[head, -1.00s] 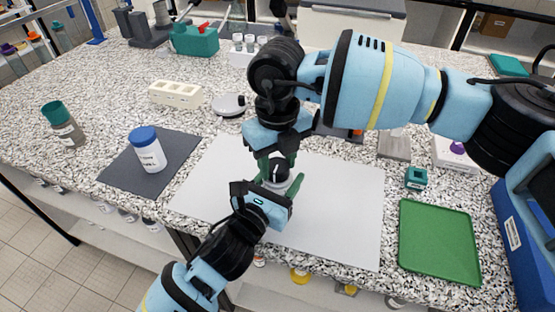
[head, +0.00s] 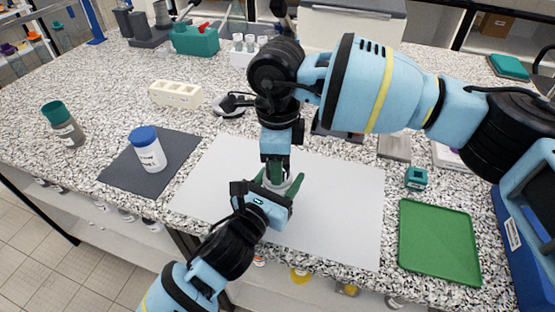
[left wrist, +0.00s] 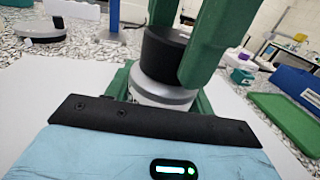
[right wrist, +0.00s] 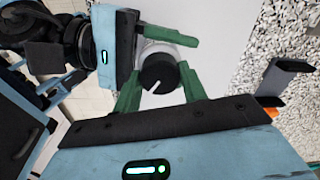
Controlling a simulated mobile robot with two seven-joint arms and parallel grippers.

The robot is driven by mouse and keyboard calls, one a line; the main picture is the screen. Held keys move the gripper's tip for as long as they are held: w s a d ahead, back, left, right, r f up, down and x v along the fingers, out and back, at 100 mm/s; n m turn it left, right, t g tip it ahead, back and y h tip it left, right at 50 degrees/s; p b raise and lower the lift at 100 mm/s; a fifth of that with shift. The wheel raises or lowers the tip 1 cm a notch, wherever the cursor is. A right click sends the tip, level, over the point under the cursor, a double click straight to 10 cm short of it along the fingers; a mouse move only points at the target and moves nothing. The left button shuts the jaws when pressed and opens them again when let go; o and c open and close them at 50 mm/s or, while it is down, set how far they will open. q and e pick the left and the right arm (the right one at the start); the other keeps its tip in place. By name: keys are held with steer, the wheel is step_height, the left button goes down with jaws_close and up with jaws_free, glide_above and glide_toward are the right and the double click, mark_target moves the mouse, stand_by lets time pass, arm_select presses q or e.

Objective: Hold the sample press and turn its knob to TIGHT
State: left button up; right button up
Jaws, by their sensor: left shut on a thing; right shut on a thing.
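The sample press has a silver-grey body (left wrist: 165,92) and a black knob (left wrist: 165,52) on top; it stands upright over the white mat. My left gripper (head: 279,187) is shut on the press body from the near side, one green finger on each side. My right gripper (head: 277,170) points straight down and is shut on the knob, its fingers on opposite sides. In the right wrist view the knob (right wrist: 158,72) has a white mark on top; I cannot read any TIGHT label. In the head view the fingers hide most of the press.
The white mat (head: 345,215) is otherwise clear. A blue-lidded jar (head: 147,150) stands on a dark mat (head: 118,172) to the left. A green tray (head: 438,242) and a small teal block (head: 416,178) lie right. A white rack (head: 175,94) stands behind.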

steer(key=shift+n, duration=1.7)
steer(key=o, duration=1)
step_height(320, 180, up, 12)
steer(key=shift+r, duration=0.1)
